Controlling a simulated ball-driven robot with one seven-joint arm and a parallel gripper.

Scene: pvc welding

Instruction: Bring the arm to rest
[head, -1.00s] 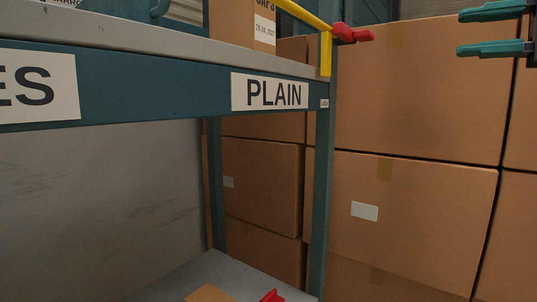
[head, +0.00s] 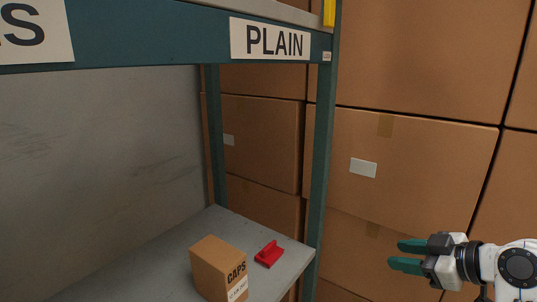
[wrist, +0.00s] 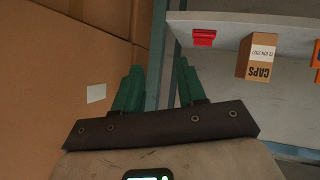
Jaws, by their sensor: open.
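My gripper (head: 408,255) is at the lower right of the head view, with two green fingers pointing left and a gap between them. It is open and empty, apart from the shelf and in front of stacked cartons. In the wrist view my gripper (wrist: 158,88) also shows its green fingers spread with nothing between them. The upright shelf post shows beyond the fingers there.
A shelf rack with a "PLAIN" label (head: 270,39) stands at left. On its lower shelf (head: 150,258) are a CAPS box (head: 217,262) and a red object (head: 268,254). Large cartons (head: 415,165) are stacked behind at right. The shelf post (head: 322,170) stands left of my gripper.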

